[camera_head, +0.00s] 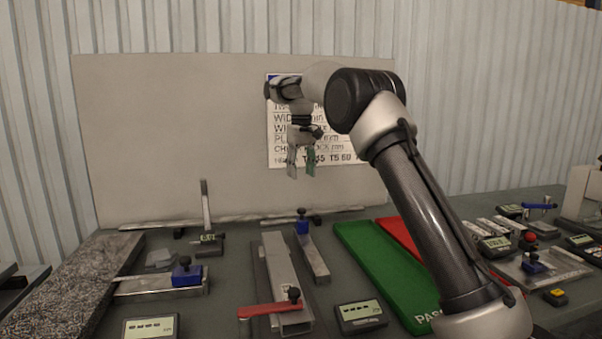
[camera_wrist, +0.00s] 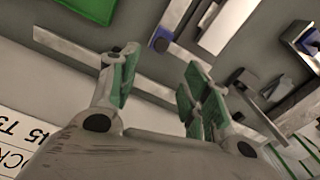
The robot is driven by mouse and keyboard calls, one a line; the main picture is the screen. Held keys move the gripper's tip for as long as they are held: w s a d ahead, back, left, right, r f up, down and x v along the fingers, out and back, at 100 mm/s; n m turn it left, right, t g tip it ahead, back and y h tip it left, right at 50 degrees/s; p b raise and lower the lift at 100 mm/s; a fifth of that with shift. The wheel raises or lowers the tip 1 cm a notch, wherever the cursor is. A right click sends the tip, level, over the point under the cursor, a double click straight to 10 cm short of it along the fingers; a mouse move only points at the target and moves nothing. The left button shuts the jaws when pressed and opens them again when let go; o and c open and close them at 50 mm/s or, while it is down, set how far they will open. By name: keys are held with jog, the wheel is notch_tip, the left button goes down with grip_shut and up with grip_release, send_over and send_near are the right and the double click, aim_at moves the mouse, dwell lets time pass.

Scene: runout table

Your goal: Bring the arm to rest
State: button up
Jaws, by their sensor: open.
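My gripper (camera_head: 301,172) hangs above the back of the table in the head view, pointing down in front of the pale back panel. Its two fingers with green pads are apart, and nothing is between them. In the wrist view my gripper (camera_wrist: 160,85) also shows open and empty, with the table beyond the fingertips. My arm reaches up from the lower right and bends over to the left. It partly covers a printed sign (camera_head: 340,155) on the panel.
A green tray (camera_head: 375,265) and a red one (camera_head: 398,238) lie right of centre. Metal bars with a red clamp (camera_head: 270,309), a blue-knobbed fixture (camera_head: 188,272), a gauge display (camera_head: 360,314) and a granite slab (camera_head: 70,285) crowd the table. An upright rule (camera_head: 206,208) stands at the back.

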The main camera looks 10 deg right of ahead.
notch_tip(320, 180, down, 4)
jog(key=shift+f, duration=0.25)
jog(key=s+d+m+t, duration=0.1)
jog(key=s+d, duration=0.4)
jog(key=s, duration=1)
jog(key=s+d+r+t, duration=0.1)
jog(key=s+d, duration=0.4)
jog(key=s, duration=1.1)
jog(key=s+d+r+m+t, duration=0.1)
jog(key=s+d, duration=0.4)
jog(key=s, duration=1.1)
jog(key=shift+m+t, duration=0.3)
jog(key=shift+t, duration=0.4)
jog(key=shift+c, duration=0.4)
